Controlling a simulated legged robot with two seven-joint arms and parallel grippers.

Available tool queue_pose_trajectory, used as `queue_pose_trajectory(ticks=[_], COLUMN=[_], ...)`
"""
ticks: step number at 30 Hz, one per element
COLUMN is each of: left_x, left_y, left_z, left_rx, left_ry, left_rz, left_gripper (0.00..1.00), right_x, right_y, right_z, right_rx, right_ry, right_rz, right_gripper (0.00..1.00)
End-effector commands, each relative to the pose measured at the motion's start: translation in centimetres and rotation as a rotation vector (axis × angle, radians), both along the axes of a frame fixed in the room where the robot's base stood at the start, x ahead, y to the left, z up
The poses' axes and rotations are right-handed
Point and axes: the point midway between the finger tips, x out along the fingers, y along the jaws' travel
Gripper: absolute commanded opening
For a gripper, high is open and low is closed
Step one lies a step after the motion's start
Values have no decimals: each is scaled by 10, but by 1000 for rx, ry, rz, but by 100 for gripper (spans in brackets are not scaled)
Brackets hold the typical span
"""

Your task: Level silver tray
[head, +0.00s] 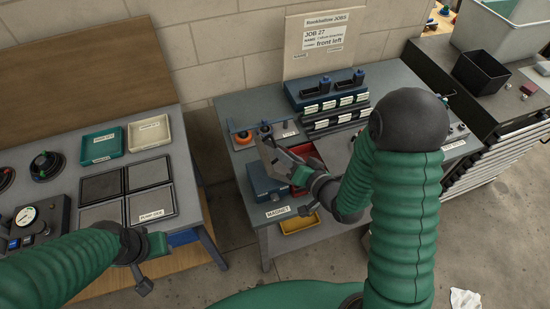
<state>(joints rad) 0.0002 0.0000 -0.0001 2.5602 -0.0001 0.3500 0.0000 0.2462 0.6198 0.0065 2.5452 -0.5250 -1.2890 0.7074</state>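My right gripper (298,174) is over the middle bench, above the blue box and beside the red tray (316,160). A flat silver-grey piece (268,155) shows at its tip, tilted. It may be the silver tray, but I cannot tell whether it is held or part of the gripper. My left gripper (156,245) is low at the left bench's front edge, below the dark framed trays. Its fingers are too small and dark to read. No other thing stands out as a silver tray.
The middle bench (232,168) holds a blue box (263,184), orange round parts (264,130) and a blue rack (327,90). The left bench has a green tray (102,146), a cream tray (149,132) and dark framed trays (102,186). A floor gap separates the benches.

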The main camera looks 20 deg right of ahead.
Motion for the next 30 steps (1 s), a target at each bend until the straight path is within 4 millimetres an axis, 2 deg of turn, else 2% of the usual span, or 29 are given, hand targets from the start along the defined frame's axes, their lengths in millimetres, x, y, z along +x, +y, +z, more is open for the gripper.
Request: queue_pose_trajectory(ticks=[3, 9, 18, 19, 26, 30], left_x=[0, 0, 0, 0, 0, 0], left_y=[0, 0, 0, 0, 0, 0], left_z=[6, 11, 11, 11, 11, 11], left_rx=[0, 0, 0, 0, 0, 0], left_ry=[0, -1, 0, 0, 0, 0], left_rz=[-1, -1, 0, 0, 0, -1], left_gripper=[36, 36, 36, 36, 36, 36], right_x=[22, 47, 51, 51, 52, 52], right_y=[10, 21, 19, 19, 18, 19], right_z=[-4, -13, -16, -16, -16, -16], right_rx=[-2, -4, -3, -3, -2, -4], right_ry=[1, 0, 0, 0, 0, 0], right_rz=[3, 2, 0, 0, 1, -1], right_gripper=[32, 32, 32, 30, 0, 0])
